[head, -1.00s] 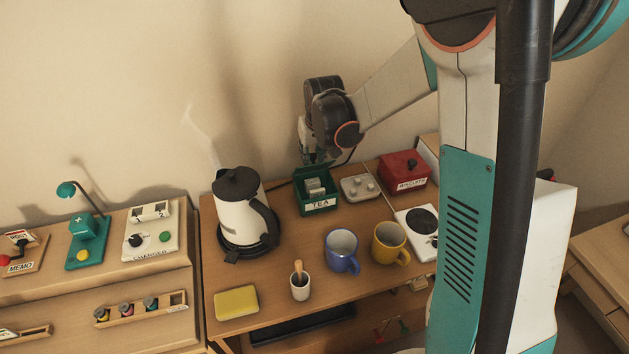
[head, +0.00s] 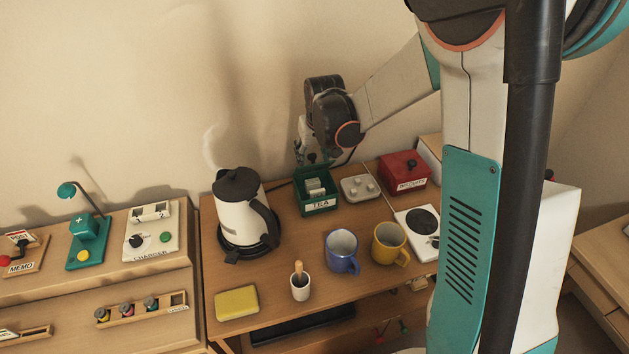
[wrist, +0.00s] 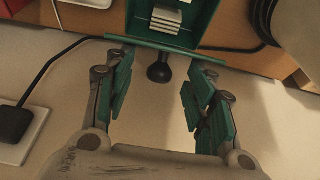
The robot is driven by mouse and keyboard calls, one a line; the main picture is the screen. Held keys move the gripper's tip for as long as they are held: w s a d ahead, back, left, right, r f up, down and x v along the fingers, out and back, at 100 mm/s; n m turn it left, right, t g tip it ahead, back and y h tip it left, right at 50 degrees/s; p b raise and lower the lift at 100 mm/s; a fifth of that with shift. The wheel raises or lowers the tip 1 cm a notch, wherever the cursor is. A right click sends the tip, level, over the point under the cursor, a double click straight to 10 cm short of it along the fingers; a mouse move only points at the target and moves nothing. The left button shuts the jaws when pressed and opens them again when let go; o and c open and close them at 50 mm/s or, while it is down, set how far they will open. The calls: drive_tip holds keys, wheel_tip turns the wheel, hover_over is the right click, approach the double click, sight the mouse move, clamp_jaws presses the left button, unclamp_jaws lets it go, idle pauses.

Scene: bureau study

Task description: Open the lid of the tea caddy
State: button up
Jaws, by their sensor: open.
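The tea caddy (head: 319,209) is a green box with a TEA label, at the back of the desk. Its top is open and pale packets show inside. In the wrist view the caddy (wrist: 196,38) is at the top, with its green lid (wrist: 205,56) seen nearly edge-on along the caddy's back side. The lid's black knob (wrist: 159,70) points toward my gripper. My gripper (wrist: 160,86) is open behind the caddy, its fingers on either side of the knob with gaps. In the head view my gripper (head: 308,152) is partly hidden by my wrist.
A kettle (head: 235,205) stands left of the caddy, steaming. A grey tray (head: 360,188) and a red biscuits box (head: 404,173) are to the right. Blue (head: 342,252) and yellow (head: 389,243) mugs stand in front. The wall is close behind; a cable (wrist: 50,68) runs there.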

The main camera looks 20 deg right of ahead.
drive_tip(key=s+r+p, duration=0.3)
drive_tip(key=r, duration=0.2)
drive_tip(key=shift+s, duration=0.4)
drive_tip(key=shift+r, duration=0.1)
drive_tip(key=s+r+t+b, duration=0.1)
drive_tip(key=s+r, duration=0.9)
drive_tip(key=s, duration=0.2)
drive_tip(key=s+t+b, duration=0.1)
drive_tip(key=s+t, duration=0.1)
drive_tip(key=s, duration=1.1)
drive_tip(key=shift+s+r, duration=0.25)
